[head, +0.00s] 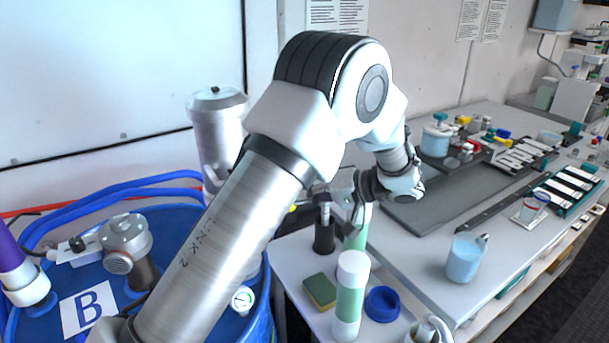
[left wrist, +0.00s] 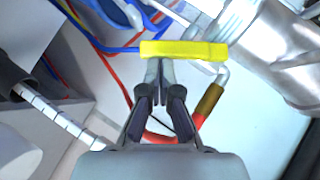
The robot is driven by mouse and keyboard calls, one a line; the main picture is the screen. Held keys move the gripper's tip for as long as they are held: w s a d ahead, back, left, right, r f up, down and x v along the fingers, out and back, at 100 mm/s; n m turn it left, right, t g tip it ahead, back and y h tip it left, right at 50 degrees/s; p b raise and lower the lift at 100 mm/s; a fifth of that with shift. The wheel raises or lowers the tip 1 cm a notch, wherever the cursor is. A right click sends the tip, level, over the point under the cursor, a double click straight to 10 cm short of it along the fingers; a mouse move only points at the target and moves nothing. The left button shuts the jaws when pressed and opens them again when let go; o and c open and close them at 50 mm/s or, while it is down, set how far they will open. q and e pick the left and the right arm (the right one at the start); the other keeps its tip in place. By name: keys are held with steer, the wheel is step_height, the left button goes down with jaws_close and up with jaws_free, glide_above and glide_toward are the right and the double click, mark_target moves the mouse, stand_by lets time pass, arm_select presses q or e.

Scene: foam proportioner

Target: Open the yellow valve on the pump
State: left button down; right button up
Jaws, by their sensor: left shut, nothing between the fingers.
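The yellow valve handle (left wrist: 184,50) is a flat bar lying crosswise in the left wrist view. My left gripper (left wrist: 160,63) is shut and empty, with its fingertips at the bar's lower edge, left of its middle. I cannot tell whether they touch it. In the head view my left arm crosses the picture and hides part of the metal pump (head: 215,118). Only a small yellow bit (head: 292,208) shows beside the arm, near my left gripper (head: 318,194). My right gripper is not in view.
A small table holds a green-and-white bottle (head: 350,290), a sponge (head: 320,291) and a blue cap (head: 382,304). Red and blue lines and a bent pipe (left wrist: 210,98) surround the handle.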

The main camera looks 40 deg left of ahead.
arm_select(q)
steer(key=s+f+b, duration=0.1)
steer(key=s+f+m+g+y+b, duration=0.1)
steer(key=shift+s+a+f, duration=0.2)
steer(key=shift+a+f, duration=0.15)
steer(key=shift+f, duration=0.05)
steer(key=shift+s+b, duration=0.2)
steer(key=shift+b, duration=0.15)
stand_by(0.4)
